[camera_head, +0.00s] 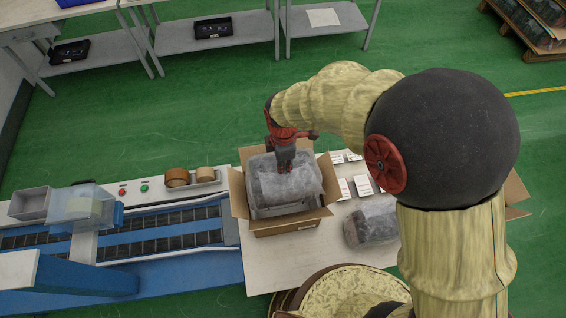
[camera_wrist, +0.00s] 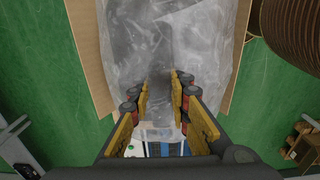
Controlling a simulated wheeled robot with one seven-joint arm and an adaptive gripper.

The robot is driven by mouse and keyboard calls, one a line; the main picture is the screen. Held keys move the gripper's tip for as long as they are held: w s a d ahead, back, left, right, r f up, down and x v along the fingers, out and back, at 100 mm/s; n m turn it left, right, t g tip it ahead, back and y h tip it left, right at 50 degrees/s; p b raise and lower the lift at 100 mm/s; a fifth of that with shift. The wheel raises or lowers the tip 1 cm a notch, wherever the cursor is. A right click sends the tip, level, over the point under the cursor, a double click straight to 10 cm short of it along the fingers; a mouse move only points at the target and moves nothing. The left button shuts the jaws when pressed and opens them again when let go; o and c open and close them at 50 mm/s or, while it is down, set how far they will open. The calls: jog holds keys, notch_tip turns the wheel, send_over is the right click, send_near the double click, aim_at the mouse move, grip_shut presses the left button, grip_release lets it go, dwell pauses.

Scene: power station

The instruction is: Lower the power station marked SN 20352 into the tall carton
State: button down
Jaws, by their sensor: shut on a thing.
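A grey power station in a clear, cloudy wrap (camera_head: 300,190) is at the mouth of the open brown carton (camera_head: 287,227). Its lower part is inside the carton walls and its top stands at or above the rim. My gripper (camera_head: 285,168) reaches down from above and is shut on the top middle of the power station. In the wrist view my gripper (camera_wrist: 163,85) has a finger on each side of a narrow dark part under the wrap (camera_wrist: 160,40). Carton flaps (camera_wrist: 90,50) show at both sides. The SN marking is not legible, and the carton's floor is hidden.
A second wrapped unit (camera_head: 372,224) lies on the pale table (camera_head: 262,278), right of the carton. White cards (camera_head: 362,185) lie behind it. A blue conveyor (camera_head: 160,240) with tape rolls (camera_head: 178,177) stands at left.

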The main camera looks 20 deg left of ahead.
notch_tip(320, 180, down, 24)
jog(key=b, duration=1.6)
jog(key=shift+f, duration=0.15)
jog(key=shift+w+a, duration=0.1)
dwell(0.3)
jog(key=c, duration=1.6)
grip_release()
jog(key=shift+f, duration=0.1)
